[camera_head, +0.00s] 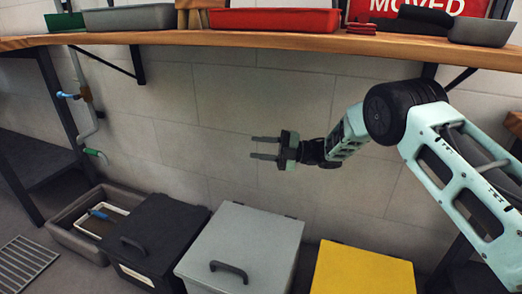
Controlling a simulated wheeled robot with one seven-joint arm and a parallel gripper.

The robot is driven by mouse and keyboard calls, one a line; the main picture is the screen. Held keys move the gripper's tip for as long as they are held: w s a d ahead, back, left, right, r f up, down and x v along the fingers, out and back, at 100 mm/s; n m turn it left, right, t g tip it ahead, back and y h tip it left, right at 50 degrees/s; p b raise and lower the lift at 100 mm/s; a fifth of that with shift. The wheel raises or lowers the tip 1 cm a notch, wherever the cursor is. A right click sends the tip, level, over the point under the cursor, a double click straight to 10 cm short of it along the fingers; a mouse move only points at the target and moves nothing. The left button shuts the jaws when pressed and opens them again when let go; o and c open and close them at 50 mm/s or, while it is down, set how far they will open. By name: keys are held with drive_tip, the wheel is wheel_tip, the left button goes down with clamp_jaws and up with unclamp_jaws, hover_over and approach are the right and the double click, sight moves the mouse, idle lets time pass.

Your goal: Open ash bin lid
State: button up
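Three lidded bins stand in a row on the floor below the shelf: a black bin (160,235), a grey bin (243,247) and a yellow bin (363,270). No readable label shows which is the ash bin. All three lids are down. The black and grey bins have dark bar handles at the front; no handle shows on the visible part of the yellow one. My gripper (263,148) points left, in the air above the grey bin and well clear of it. Its two fingers are apart with nothing between them.
A wooden shelf (230,41) crosses above, holding a red tray (275,21) and grey trays. An open grey tub (71,243) stands left of the black bin. A floor grate (25,262) lies far left. A pipe with a blue valve (67,95) runs down the tiled wall.

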clamp_jaws()
idle(1.4)
unclamp_jaws()
drive_tip(key=d+f+p, duration=0.1)
drive_tip(key=d+p, duration=0.3)
drive_tip(key=d, duration=0.8)
drive_tip(key=shift+f, duration=0.25)
drive_tip(key=shift+s, duration=0.1)
